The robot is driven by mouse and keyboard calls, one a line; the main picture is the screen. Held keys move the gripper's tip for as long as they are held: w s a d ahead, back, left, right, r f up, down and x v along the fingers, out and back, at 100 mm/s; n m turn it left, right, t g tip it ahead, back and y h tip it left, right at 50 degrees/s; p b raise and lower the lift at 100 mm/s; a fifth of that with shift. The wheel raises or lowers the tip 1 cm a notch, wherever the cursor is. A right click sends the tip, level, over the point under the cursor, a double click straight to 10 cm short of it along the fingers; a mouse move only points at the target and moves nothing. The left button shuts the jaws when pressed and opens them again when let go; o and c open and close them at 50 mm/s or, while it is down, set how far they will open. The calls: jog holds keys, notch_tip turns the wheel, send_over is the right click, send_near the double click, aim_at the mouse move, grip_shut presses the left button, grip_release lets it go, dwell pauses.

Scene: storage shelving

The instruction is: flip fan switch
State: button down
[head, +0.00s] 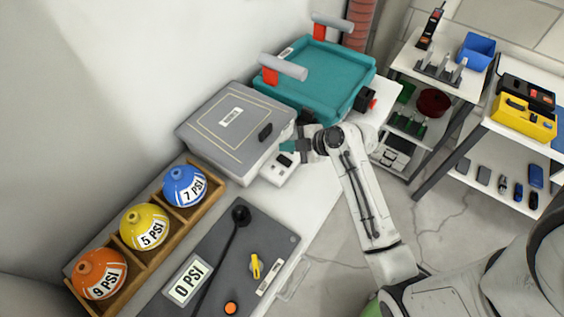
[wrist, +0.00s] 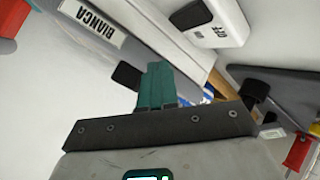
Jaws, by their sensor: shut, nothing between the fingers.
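A small white box with a dark rocker-like patch (head: 284,160) sits beside the grey case, close to my gripper. It looks like the fan switch box. In the wrist view a white box (wrist: 212,22) with a dark patch and a small, hard-to-read label lies at the upper right, beyond my fingertips. My gripper (head: 287,146) has teal fingers and is near the right edge of the grey case, above the white box. In the wrist view the fingers (wrist: 156,70) are together and empty. I cannot tell whether they touch anything.
A grey case (head: 222,125) stands left of my gripper, and a teal case (head: 325,75) behind it. A dark panel (head: 215,245) with a yellow knob (head: 256,266) lies in front. A wooden rack (head: 135,262) holds labelled balls. Shelves (head: 443,70) stand right.

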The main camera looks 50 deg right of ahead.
aim_at(286, 161)
jog(key=shift+w+f+b, duration=0.15)
jog(key=shift+f+b, duration=0.45)
jog(key=shift+f, duration=0.35)
jog(key=shift+w+f+b, duration=0.1)
jog(key=shift+f+b, duration=0.5)
jog(key=shift+f, duration=0.3)
jog(key=shift+f, duration=0.1)
dwell(0.5)
jog(key=shift+f+b, duration=0.3)
jog(key=shift+b, duration=0.15)
jog(key=shift+w+f, duration=0.1)
jog(key=shift+f, duration=0.15)
dwell(0.4)
jog(key=shift+r, duration=0.1)
jog(key=shift+r, duration=0.6)
jog(key=shift+r+p, duration=0.1)
jog(key=shift+p, duration=0.25)
jog(key=shift+s+r+p, duration=0.25)
jog(key=shift+r+p, duration=0.7)
jog(key=shift+r, duration=0.3)
jog(key=shift+s+r+p, duration=0.25)
jog(key=shift+r+p, duration=0.7)
jog(key=shift+r, duration=0.25)
jog(key=shift+f, duration=0.1)
